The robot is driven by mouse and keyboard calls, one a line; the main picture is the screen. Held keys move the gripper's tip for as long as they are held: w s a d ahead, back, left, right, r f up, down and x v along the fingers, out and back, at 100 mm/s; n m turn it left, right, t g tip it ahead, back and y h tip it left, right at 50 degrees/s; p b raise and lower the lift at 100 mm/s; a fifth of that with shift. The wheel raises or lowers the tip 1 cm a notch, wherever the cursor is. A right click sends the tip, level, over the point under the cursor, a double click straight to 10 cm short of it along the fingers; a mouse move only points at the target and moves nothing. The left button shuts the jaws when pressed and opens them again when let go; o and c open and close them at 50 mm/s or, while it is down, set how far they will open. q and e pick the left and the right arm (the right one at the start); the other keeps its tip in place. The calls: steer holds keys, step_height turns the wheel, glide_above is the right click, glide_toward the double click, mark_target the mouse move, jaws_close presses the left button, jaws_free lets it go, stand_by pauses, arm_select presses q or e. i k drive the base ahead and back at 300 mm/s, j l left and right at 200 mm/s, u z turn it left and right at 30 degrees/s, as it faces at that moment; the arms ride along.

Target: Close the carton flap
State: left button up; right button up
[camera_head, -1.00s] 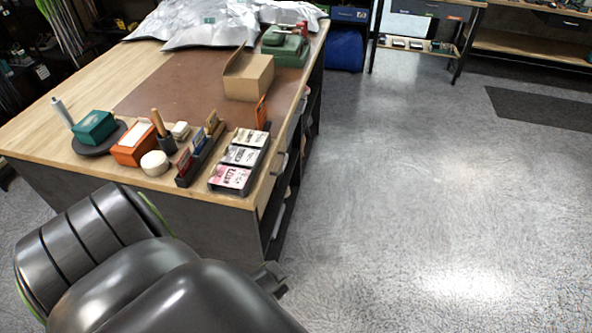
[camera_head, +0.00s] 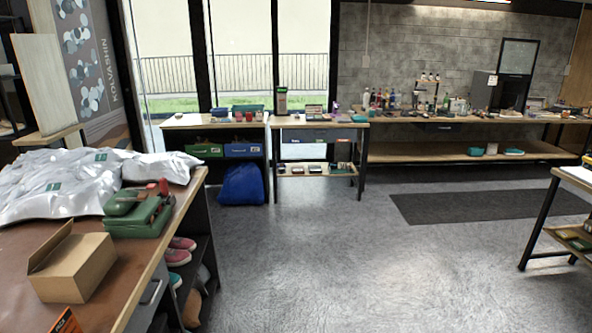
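The brown carton (camera_head: 78,276) sits on the brown mat at the left of the view, near the table's right edge. One flap (camera_head: 50,246) stands up, tilted, along its left side, so the flap is open. The inside of the carton cannot be seen. Neither of my grippers shows in the view.
A green device (camera_head: 139,214) and silver bags (camera_head: 62,186) lie behind the carton on the table (camera_head: 118,305). Shoes (camera_head: 180,250) sit on shelves below. Open grey floor (camera_head: 330,260) lies to the right. Benches (camera_head: 450,121) line the back wall.

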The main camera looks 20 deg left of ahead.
mark_target(36, 258)
steer(key=i+j+u, duration=0.15)
steer(key=i+u, duration=0.2)
steer(key=i, duration=0.5)
steer(key=i+l+u, duration=0.15)
steer(key=i+u, duration=0.25)
steer(key=i, duration=0.45)
steer(key=i+u, duration=0.35)
steer(key=i+l+u, duration=0.15)
steer(key=i+u, duration=0.15)
steer(key=i+l+u, duration=0.35)
steer(key=i+j, duration=0.1)
steer(key=i, duration=0.05)
